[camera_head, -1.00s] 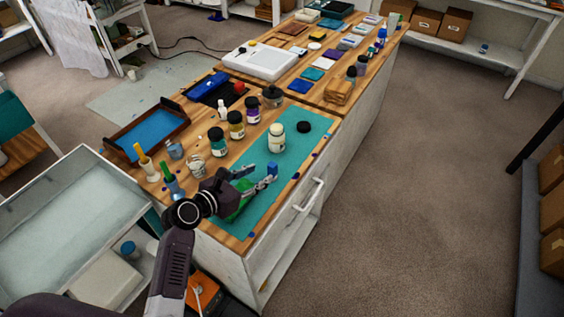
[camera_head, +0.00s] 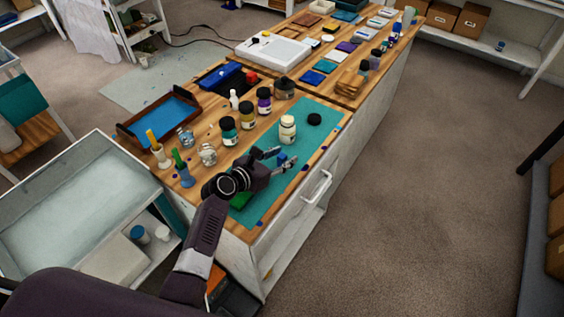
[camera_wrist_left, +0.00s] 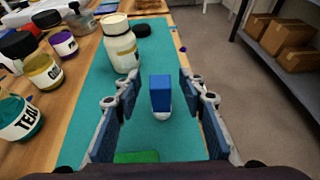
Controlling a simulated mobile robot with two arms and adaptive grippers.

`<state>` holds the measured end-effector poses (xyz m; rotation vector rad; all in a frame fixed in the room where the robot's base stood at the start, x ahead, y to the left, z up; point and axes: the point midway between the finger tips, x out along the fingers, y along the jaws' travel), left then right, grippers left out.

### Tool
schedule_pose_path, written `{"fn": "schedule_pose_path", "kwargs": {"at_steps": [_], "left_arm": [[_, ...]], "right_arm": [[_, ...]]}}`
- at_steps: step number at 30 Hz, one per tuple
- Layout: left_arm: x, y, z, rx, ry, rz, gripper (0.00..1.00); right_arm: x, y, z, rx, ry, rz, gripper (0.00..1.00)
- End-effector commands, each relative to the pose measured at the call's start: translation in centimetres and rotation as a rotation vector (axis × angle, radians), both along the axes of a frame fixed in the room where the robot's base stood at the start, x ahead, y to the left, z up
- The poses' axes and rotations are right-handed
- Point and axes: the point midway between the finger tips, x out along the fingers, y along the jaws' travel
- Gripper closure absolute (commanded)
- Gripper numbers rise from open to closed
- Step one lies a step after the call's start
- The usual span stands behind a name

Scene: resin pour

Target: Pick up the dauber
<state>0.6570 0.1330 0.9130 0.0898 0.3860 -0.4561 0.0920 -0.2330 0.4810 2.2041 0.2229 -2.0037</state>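My left gripper (camera_head: 285,159) is open low over the mat. In the left wrist view its two blue-padded fingers (camera_wrist_left: 158,88) are spread wide, one on each side of the dauber, with a gap on both sides. My right gripper is in neither view.
A cream jar with a white lid (camera_wrist_left: 121,45) stands just beyond the left finger. A black lid (camera_head: 314,119) lies behind it. A green block (camera_wrist_left: 137,157) lies under my gripper. Pigment jars (camera_head: 229,131) line the mat's left side. The mat's right side is mostly clear.

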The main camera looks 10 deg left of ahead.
Motion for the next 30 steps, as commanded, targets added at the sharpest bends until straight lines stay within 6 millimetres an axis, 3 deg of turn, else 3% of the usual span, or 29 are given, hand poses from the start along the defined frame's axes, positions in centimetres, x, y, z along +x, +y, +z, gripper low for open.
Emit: {"fn": "schedule_pose_path", "kwargs": {"at_steps": [4, 15, 23, 30], "left_arm": [[0.0, 0.0, 0.0, 0.001, 0.0, 0.0, 0.62], [0.0, 0.0, 0.0, 0.001, 0.0, 0.0, 1.0], [0.0, 0.0, 0.2, 0.0, -0.001, 0.0, 1.0], [0.0, 0.0, 2.4, 0.0, -0.004, -0.001, 1.0]], "right_arm": [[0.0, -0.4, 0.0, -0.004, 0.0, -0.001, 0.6], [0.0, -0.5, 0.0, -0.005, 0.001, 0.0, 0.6], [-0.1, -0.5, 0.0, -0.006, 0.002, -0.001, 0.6], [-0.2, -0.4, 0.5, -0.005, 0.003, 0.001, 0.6]]}}
